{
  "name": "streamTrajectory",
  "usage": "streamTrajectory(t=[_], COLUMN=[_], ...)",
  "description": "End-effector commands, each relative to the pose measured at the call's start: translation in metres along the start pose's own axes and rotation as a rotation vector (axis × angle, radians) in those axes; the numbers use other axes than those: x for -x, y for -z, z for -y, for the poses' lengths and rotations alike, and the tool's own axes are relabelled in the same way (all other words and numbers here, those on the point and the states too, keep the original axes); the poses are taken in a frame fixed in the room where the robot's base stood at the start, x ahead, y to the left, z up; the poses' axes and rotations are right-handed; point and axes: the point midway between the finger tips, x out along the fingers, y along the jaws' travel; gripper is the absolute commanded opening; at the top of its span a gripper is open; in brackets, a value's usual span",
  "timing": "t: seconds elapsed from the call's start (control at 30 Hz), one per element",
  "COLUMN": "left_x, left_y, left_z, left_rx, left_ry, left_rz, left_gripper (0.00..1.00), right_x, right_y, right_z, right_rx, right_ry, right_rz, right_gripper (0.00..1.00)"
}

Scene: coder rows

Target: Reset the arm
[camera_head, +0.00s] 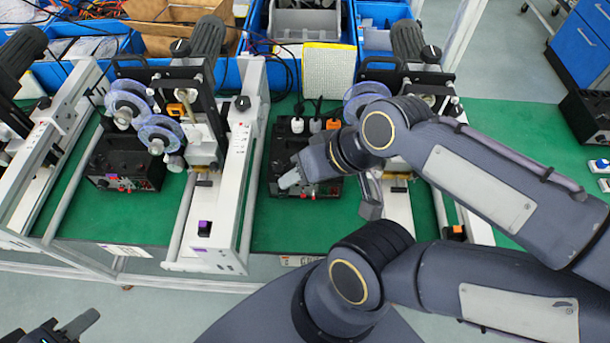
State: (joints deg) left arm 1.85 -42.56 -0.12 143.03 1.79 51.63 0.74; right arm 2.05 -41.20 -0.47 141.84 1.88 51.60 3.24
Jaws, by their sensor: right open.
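My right arm reaches in from the right, bent, with its dark forearm over the right part of the bench. My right gripper (331,193) is open and empty. Its two fingers are well apart, above the green bench top in front of a black control box (292,150). The forearm and wrist hide part of the right-hand coder machine (398,200). My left gripper (48,329) shows only in part at the bottom left corner, over the floor in front of the bench. The picture edge cuts it off, and its opening cannot be judged.
The green bench (300,228) carries several coder machines; a white-railed one (235,170) stands left of my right gripper. Another black box (125,165) sits further left. Blue bins (303,20) line the back. A blue cabinet (585,45) stands at the far right.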

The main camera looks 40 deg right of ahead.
Motion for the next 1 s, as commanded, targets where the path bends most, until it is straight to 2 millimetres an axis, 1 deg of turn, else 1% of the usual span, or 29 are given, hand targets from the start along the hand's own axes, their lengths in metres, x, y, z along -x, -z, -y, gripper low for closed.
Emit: streamTrajectory(t=[0.03, 0.1, 0.37, 0.47, 0.6, 0.63, 1.0], left_x=[0.0, 0.0, -0.002, -0.014, -0.038, -0.041, -0.034], left_y=[0.0, 0.0, -0.001, -0.007, -0.019, -0.021, -0.017], left_z=[0.0, 0.0, 0.001, 0.006, 0.017, 0.019, 0.016], left_rx=[0.0, 0.0, 0.0, 0.0, 0.0, 0.0, 0.0], left_ry=[0.0, 0.0, 0.0, 0.0, 0.0, 0.0, 0.0], left_rz=[0.0, 0.0, 0.0, 0.0, 0.0, 0.001, 0.0], left_gripper=[0.36, 0.36, 0.36, 0.36, 0.36, 0.36, 0.36], right_x=[-0.001, -0.001, -0.003, -0.015, -0.039, -0.042, -0.035], right_y=[-0.005, -0.008, -0.008, -0.014, -0.025, -0.026, -0.023], right_z=[0.001, 0.001, 0.0, -0.006, -0.018, -0.019, -0.016], right_rx=[0.034, 0.057, 0.057, 0.056, 0.055, 0.055, 0.054], right_ry=[-0.001, -0.002, -0.001, -0.001, -0.001, -0.001, -0.001], right_rz=[-0.003, -0.003, -0.002, -0.002, -0.002, -0.002, -0.002], right_gripper=[0.45, 0.45, 0.45, 0.45, 0.45, 0.45, 0.45])
